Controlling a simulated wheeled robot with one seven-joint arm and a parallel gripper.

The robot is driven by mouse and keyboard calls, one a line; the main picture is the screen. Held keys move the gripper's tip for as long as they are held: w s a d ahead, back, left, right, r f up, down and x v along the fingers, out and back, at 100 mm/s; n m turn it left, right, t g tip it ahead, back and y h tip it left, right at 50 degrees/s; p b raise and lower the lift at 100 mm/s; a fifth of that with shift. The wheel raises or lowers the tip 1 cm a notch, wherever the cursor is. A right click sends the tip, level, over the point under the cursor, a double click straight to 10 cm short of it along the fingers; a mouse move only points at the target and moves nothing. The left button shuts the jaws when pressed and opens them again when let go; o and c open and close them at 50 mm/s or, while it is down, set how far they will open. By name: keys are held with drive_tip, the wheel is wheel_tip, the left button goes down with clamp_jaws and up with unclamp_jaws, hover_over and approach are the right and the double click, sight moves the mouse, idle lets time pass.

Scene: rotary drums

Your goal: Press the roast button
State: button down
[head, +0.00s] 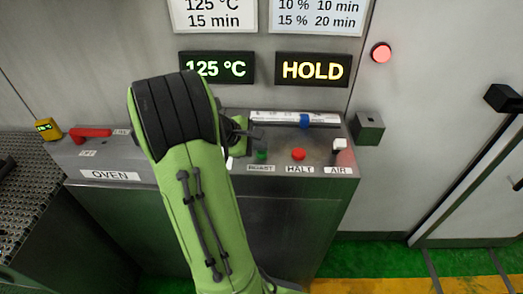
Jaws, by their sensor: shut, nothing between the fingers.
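The green roast button (262,156) sits on top of the steel control console (285,205), above a label that reads ROAST (260,168). My gripper (256,134) shows just right of my green arm, above and slightly behind the roast button in the picture. It is shut and empty. A gap shows between the gripper and the button in the picture, but the height between them is hard to judge. My arm hides part of the console left of the button and part of the gripper's wrist.
A red HALT button (299,154) is close right of the roast button. An AIR control (340,145) is at the right end. A blue slider (304,121) lies behind. A red OVEN lever (90,133) is left. Displays read 125 °C (217,69) and HOLD (312,70); a red lamp (381,52) glows.

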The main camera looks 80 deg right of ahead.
sight(259, 153)
drive_tip(key=shift+f, duration=0.15)
idle(0.4)
drive_tip(key=shift+r+p, duration=0.95)
drive_tip(key=shift+p, duration=0.1)
wheel_tip(259, 153, up, 5)
drive_tip(key=p, duration=0.5)
idle(0.4)
